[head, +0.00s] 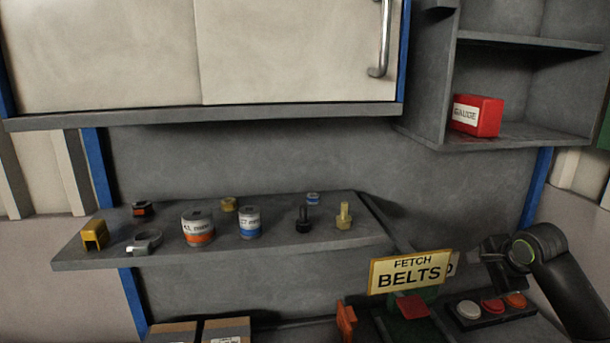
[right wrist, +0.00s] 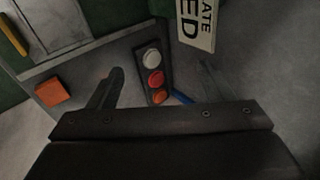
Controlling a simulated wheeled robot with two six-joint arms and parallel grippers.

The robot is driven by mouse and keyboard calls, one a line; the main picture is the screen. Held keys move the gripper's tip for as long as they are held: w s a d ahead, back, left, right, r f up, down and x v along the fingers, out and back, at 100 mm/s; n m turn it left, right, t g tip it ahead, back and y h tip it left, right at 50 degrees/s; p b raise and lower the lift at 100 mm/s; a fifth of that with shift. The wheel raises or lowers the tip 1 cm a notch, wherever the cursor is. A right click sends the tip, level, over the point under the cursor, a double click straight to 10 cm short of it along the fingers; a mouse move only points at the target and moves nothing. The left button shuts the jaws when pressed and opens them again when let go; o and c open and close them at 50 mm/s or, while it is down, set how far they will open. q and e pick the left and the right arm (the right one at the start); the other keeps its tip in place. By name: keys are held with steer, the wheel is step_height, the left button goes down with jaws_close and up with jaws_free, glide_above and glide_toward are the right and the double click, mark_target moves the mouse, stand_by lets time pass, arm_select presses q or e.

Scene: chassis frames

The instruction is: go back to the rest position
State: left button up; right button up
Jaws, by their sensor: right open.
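My right arm (head: 562,275) comes in from the lower right in the head view. Its dark gripper (head: 492,260) hangs in the air just right of the yellow "FETCH BELTS" sign (head: 410,272), above a button box (head: 492,309) with one white and two red-orange buttons. In the right wrist view the gripper (right wrist: 160,70) shows its two fingers apart with nothing held. The button box (right wrist: 154,75) appears between them, further off. My left gripper is in neither view.
A grey shelf (head: 290,255) holds cans, bolts, a clamp and other small parts. A red gauge box (head: 476,115) sits in the upper right cubby. Cardboard boxes (head: 227,330) stand at the bottom edge.

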steer(key=s+a+f+n+g, duration=0.1)
steer(key=s+a+f+n, duration=0.35)
steer(key=s+f, duration=0.45)
steer(key=s+a+f+n+g, duration=0.1)
steer(key=s+a+f+n, duration=0.35)
steer(key=s+f, duration=0.45)
steer(key=s+a+f+n+g, duration=0.1)
steer(key=s+a+f+n, duration=0.15)
steer(key=s, duration=0.45)
steer(key=s+a+f+n+h, duration=0.1)
steer(key=s+n, duration=0.2)
steer(key=s, duration=0.4)
steer(key=s+a+f+n+g, duration=0.1)
steer(key=s+a+n, duration=0.15)
steer(key=s, duration=0.45)
step_height(320, 180, down, 30)
steer(key=d+g+b, duration=0.1)
steer(key=d+b, duration=0.2)
steer(key=b, duration=0.1)
steer(key=s+a+f+g+b, duration=0.1)
steer(key=s+f+b, duration=0.2)
steer(key=s+f, duration=1.1)
step_height(320, 180, down, 4)
steer(key=shift+s+a+r+y, duration=0.15)
steer(key=shift+s+a+y, duration=0.15)
steer(key=shift+a, duration=0.05)
